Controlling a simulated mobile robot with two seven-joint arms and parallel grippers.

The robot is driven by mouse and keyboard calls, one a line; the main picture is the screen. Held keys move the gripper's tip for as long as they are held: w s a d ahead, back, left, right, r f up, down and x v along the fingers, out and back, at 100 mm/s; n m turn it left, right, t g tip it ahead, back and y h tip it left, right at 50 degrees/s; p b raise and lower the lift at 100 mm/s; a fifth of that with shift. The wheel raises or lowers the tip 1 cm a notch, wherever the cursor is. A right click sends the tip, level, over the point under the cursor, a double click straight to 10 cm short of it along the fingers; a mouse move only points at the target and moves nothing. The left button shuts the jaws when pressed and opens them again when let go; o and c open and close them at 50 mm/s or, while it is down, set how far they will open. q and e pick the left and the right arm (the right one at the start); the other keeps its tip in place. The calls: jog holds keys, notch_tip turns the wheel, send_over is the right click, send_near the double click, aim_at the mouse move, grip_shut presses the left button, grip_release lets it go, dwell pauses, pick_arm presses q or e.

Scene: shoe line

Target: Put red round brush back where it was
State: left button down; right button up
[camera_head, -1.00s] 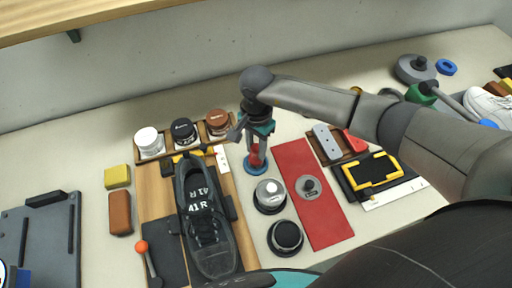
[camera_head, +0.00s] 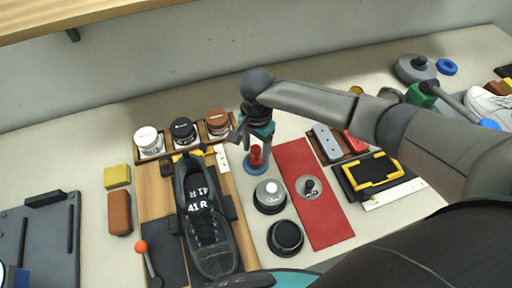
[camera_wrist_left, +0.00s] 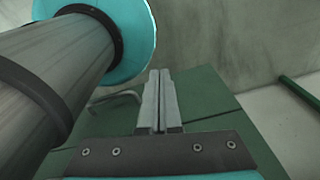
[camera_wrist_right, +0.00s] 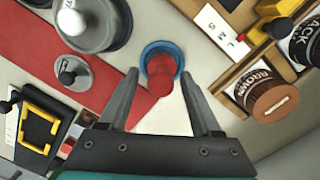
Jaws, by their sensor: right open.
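The red round brush (camera_head: 256,157) stands upright on the bench within a blue round base (camera_head: 256,168), left of the red mat. In the right wrist view the red brush (camera_wrist_right: 160,70) sits inside the blue ring (camera_wrist_right: 176,46). My right gripper (camera_wrist_right: 159,82) is open, with one finger on each side of the red brush in that view, not closed on it. My left gripper (camera_wrist_left: 160,80) is shut and empty; in its wrist view it is over a dark green surface, away from the brush.
A red mat (camera_head: 325,224) lies to the right of the brush. Two round dark tins (camera_head: 270,197) stand in front. A wooden tray with white, black and brown jars (camera_head: 217,122) is at the left. A black shoe (camera_head: 204,220) lies on a board.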

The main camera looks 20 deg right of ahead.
notch_tip(320, 180, up, 12)
jog(key=shift+w+d+r, duration=0.15)
jog(key=shift+w+d, duration=0.05)
jog(key=shift+w, duration=0.25)
dwell(0.4)
